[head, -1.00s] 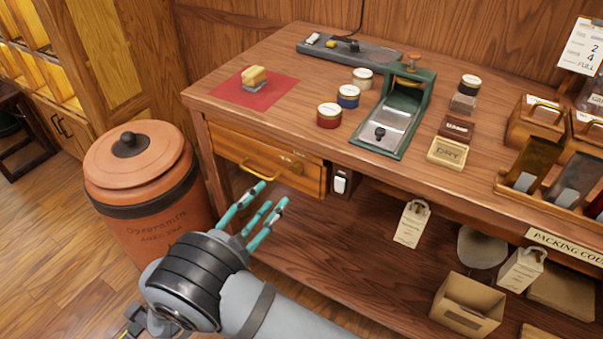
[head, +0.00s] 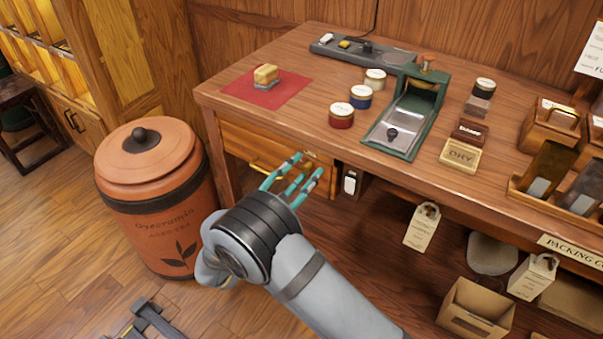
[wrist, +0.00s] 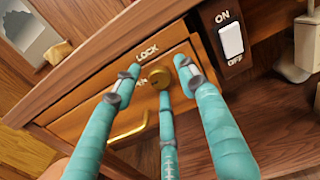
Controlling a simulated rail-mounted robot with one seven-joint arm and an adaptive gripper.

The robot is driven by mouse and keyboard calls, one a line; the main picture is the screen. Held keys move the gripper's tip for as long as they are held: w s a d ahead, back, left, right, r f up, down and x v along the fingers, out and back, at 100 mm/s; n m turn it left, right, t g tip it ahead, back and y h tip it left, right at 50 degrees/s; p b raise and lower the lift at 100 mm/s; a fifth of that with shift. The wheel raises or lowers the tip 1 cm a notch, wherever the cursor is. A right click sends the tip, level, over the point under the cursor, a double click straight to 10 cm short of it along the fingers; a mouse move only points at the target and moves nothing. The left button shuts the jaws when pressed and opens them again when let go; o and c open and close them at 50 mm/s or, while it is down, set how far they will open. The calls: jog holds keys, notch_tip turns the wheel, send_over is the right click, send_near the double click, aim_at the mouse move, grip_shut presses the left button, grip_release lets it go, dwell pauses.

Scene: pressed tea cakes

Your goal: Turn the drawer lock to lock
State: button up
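The drawer (head: 240,145) is in the front of the wooden counter, with a brass handle that shows in the wrist view (wrist: 130,127). The round brass lock knob (wrist: 158,76) is at the upper right of the drawer front, below the printed word LOCK (wrist: 147,52). Another label left of the knob is mostly hidden by a finger. My gripper (head: 294,172) has three teal fingers, and in the wrist view they are spread around the knob, left, right and below. I see no clear contact. In the head view my fingers hide the knob.
A white ON/OFF rocker switch (wrist: 231,39) is close to the right of the drawer. A terracotta bin (head: 150,210) stands left of the counter. Jars, a green press (head: 405,120) and a red cloth (head: 240,88) lie on top. A paper tag (head: 421,228) hangs below the counter.

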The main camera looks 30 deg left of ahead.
jog(key=shift+c, duration=1.1)
jog(key=c, duration=0.8)
grip_shut()
